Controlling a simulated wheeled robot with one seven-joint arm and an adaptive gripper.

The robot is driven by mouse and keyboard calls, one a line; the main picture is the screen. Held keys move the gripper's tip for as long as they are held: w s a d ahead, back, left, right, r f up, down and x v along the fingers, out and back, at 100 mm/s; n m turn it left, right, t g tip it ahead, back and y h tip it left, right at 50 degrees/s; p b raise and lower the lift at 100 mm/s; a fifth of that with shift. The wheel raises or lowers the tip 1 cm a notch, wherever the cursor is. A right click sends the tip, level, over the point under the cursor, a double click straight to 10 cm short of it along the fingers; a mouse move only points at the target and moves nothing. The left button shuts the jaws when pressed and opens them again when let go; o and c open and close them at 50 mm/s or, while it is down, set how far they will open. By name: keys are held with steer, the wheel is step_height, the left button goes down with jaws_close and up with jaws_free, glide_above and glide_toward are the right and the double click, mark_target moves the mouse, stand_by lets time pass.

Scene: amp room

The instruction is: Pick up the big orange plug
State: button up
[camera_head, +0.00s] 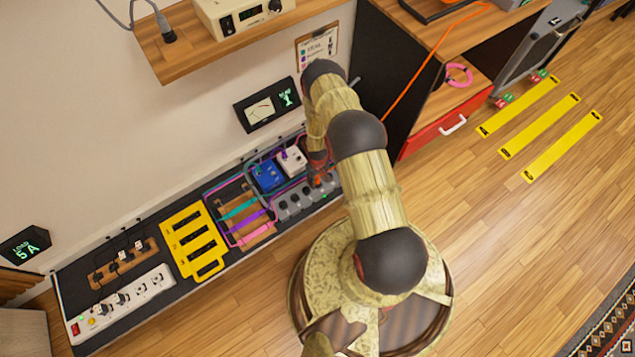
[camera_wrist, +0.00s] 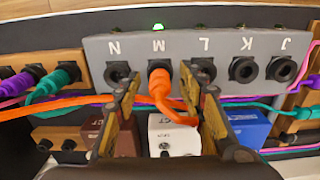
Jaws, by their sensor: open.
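The big orange plug (camera_wrist: 160,84) sits in the socket marked M on a grey socket box (camera_wrist: 225,48) in the wrist view. An orange cable (camera_wrist: 70,102) runs from it to the left. My gripper (camera_wrist: 161,74) is open, with one finger on each side of the plug. I cannot tell whether either finger touches it.
Brown, white (camera_wrist: 175,134) and blue (camera_wrist: 248,128) pedals stand close by the fingers. Teal plugs (camera_wrist: 55,82) and purple plugs are at the left. A yellow rack (camera_head: 194,242) and white power strip (camera_head: 122,304) share the black board. A wooden shelf (camera_head: 185,45) overhangs the wall.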

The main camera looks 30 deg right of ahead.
steer(key=shift+c, duration=0.5)
jaws_close()
steer(key=shift+r, duration=0.15)
